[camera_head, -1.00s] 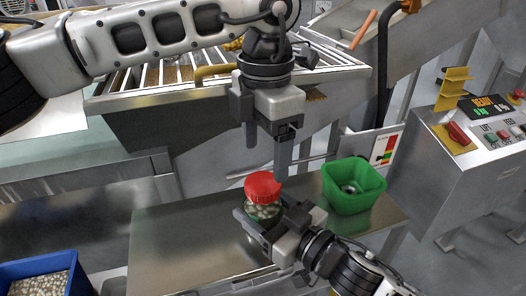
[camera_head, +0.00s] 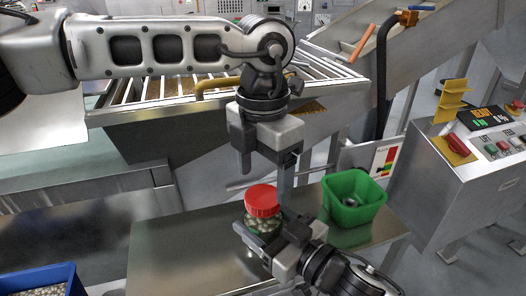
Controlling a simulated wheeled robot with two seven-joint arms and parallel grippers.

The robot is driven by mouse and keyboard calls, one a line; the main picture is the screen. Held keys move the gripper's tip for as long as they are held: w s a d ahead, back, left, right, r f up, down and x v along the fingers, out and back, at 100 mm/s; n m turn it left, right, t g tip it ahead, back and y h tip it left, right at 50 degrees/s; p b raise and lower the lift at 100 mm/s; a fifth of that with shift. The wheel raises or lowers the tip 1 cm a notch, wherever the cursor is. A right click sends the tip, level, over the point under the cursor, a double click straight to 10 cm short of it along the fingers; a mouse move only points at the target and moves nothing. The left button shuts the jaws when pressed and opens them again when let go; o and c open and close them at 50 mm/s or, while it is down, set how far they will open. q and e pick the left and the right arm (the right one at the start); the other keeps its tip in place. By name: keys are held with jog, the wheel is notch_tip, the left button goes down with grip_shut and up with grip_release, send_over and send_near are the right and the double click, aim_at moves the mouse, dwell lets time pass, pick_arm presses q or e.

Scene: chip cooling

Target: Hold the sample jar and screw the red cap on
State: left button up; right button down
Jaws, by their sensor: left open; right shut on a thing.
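The sample jar (camera_head: 262,222) is a clear jar with pale pieces inside, upright over the steel table. The red cap (camera_head: 262,200) sits on top of the jar, looking level; how tightly it is seated cannot be told. My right gripper (camera_head: 258,238) is shut on the jar from the lower right, around its lower part, and hides part of it. My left gripper (camera_head: 264,174) is open and empty, pointing down just above the red cap, with its fingers apart and clear of the cap's top.
A green bin (camera_head: 352,212) with a small metal item inside stands right of the jar on the steel table (camera_head: 175,250). A blue crate (camera_head: 45,284) of pale pieces is at lower left. A slatted conveyor stands behind, and a control box (camera_head: 470,170) is at right.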

aim_at(263, 195)
pick_arm(q)
jog(key=shift+f, duration=1.7)
jog(key=c, duration=1)
jog(key=shift+c, duration=0.2)
jog(key=o, duration=1.1)
jog(key=shift+o, duration=0.2)
jog(key=shift+r, duration=0.1)
